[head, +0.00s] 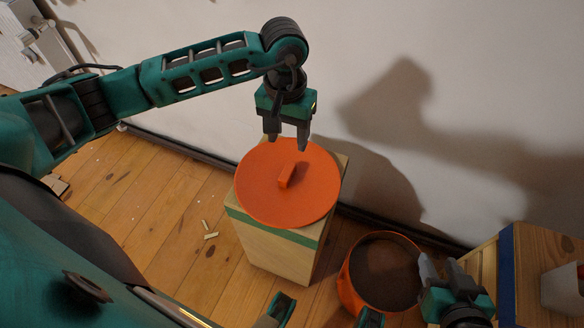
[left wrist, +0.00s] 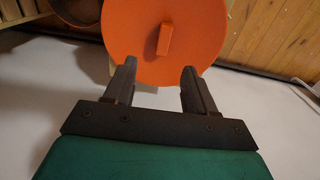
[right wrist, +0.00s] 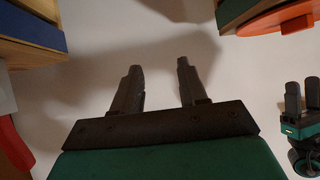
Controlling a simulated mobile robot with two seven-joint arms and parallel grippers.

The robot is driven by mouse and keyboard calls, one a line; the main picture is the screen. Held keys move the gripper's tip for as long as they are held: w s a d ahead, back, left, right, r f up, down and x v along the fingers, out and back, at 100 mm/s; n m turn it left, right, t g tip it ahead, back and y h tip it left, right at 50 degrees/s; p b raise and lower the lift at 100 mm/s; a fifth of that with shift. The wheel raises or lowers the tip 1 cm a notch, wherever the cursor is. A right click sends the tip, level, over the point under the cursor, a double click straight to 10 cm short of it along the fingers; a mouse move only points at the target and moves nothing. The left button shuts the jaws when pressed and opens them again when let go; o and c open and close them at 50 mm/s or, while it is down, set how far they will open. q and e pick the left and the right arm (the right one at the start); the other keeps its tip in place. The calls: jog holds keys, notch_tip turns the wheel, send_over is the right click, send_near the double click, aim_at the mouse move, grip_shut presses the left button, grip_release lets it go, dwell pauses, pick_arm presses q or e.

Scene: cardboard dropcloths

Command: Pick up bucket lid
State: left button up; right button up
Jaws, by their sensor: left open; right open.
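The bucket lid (head: 258,185) is a flat orange disc with a raised bar handle (head: 287,175) across its middle. It lies on top of a wooden box (head: 270,250) with a green band. My left gripper (head: 286,146) is open and empty over the lid's far edge. In the left wrist view the lid (left wrist: 140,40) lies beyond the open left fingertips (left wrist: 158,72), its handle between their lines. My right gripper (head: 440,268) is open and empty at the orange bucket's right side. The right fingers also show in the right wrist view (right wrist: 158,72).
An open orange bucket (head: 347,290) with a dark inside stands on the floor right of the box. A wooden unit with a blue edge (head: 507,270) and a white container (head: 562,288) stand at right. The wall (head: 370,60) rises behind the box.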

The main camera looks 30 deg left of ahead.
pick_arm(q)
jog(key=b, duration=0.2)
send_over(287, 171)
jog(key=f, duration=0.6)
jog(key=shift+s+f, duration=0.3)
jog(key=shift+f, duration=0.55)
jog(key=f, duration=0.2)
jog(key=f+b, duration=0.1)
jog(key=f, duration=0.1)
jog(key=shift+w+f, duration=0.2)
jog(key=shift+f, duration=0.05)
jog(key=shift+f+b, duration=0.25)
jog(key=shift+b, duration=0.05)
pick_arm(e)
jog(key=shift+a+f+y, duration=0.3)
jog(key=shift+a+f, duration=0.4)
jog(key=shift+f, duration=0.15)
pick_arm(q)
jog(key=c, duration=0.6)
grip_shut()
pick_arm(e)
jog(key=shift+d+f, duration=0.15)
